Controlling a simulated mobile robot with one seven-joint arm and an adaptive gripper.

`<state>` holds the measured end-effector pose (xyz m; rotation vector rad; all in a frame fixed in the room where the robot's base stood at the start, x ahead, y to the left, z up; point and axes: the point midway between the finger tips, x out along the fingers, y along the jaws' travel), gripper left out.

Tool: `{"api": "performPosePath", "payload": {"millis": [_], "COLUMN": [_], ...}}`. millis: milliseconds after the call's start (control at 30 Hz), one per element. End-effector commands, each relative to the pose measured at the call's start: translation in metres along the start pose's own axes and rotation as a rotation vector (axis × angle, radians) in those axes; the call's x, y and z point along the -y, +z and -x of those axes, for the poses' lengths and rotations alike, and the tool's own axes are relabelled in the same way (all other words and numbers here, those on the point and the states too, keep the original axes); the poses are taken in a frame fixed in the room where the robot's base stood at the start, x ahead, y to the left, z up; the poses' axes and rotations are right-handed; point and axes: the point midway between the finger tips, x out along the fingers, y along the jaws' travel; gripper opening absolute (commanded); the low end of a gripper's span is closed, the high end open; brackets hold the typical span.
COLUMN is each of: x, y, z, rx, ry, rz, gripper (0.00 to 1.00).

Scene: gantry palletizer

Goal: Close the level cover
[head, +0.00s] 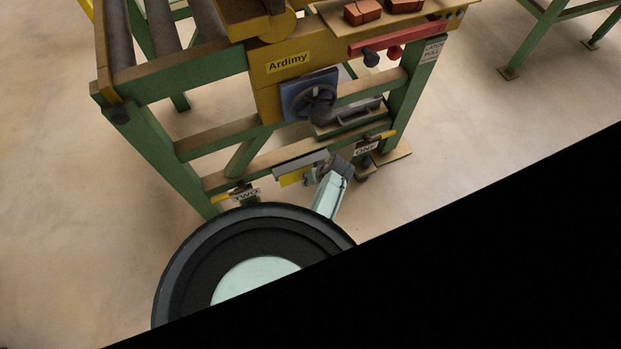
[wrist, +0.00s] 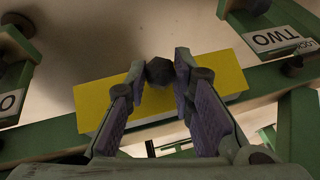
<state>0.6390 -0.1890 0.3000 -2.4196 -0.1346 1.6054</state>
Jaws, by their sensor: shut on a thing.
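The level cover seems to be the yellow panel (wrist: 215,72) with a dark knob (wrist: 159,71), seen in the wrist view. In the head view a yellow face (head: 291,179) shows below a grey plate (head: 300,160) on the green frame's lower front rail. My gripper (wrist: 164,84) is shut on the dark knob, its fingers on either side. In the head view my gripper (head: 324,172) is at the right end of the yellow face and hides part of it. I cannot tell how far the cover is open.
Tags TWO (head: 245,195) and ONE (head: 366,149) hang by yellow-handled latches on the rail. A blue plate with a black handwheel (head: 317,102) is above. The green right leg (head: 408,100) stands beside. Open floor (head: 90,220) lies left.

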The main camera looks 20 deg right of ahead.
Motion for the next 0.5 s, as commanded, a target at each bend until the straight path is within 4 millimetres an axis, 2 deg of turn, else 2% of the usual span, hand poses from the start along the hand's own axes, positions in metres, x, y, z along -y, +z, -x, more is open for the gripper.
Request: {"api": "performPosePath", "payload": {"millis": [167, 500], "x": [-0.003, -0.007], "y": [0.004, 0.007], "z": [-0.005, -0.021], "rx": [-0.036, -0.283], "ry": [-0.004, -0.047], "rz": [0.007, 0.055], "gripper": [0.0, 0.0]}}
